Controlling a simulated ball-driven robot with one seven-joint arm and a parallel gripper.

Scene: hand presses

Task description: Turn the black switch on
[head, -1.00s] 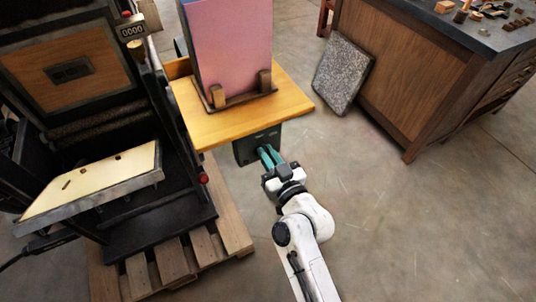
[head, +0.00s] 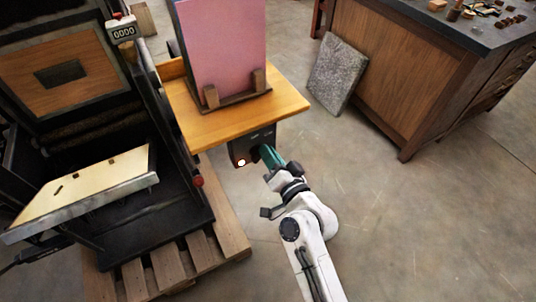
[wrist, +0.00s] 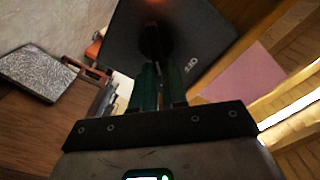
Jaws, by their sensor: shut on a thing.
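A dark switch box (head: 252,143) is mounted under the front edge of the wooden shelf. The black switch (wrist: 155,42) is a round knob on its face, seen in the wrist view. My gripper (head: 267,154) is at the box, its green fingers shut on the switch. The fingers also show in the wrist view (wrist: 159,78), reaching up to the knob. A lamp (head: 241,162) on the box glows bright white-orange, left of my fingers; an orange glow shows at the top of the wrist view. The fingertips' contact is partly hidden in shadow.
A pink block (head: 223,50) stands in a wooden holder on the shelf (head: 288,101). A black press (head: 160,205) on a wooden pallet (head: 232,236) is at left. A stone slab (head: 338,72) leans against a wooden cabinet (head: 385,75). The floor at right is clear.

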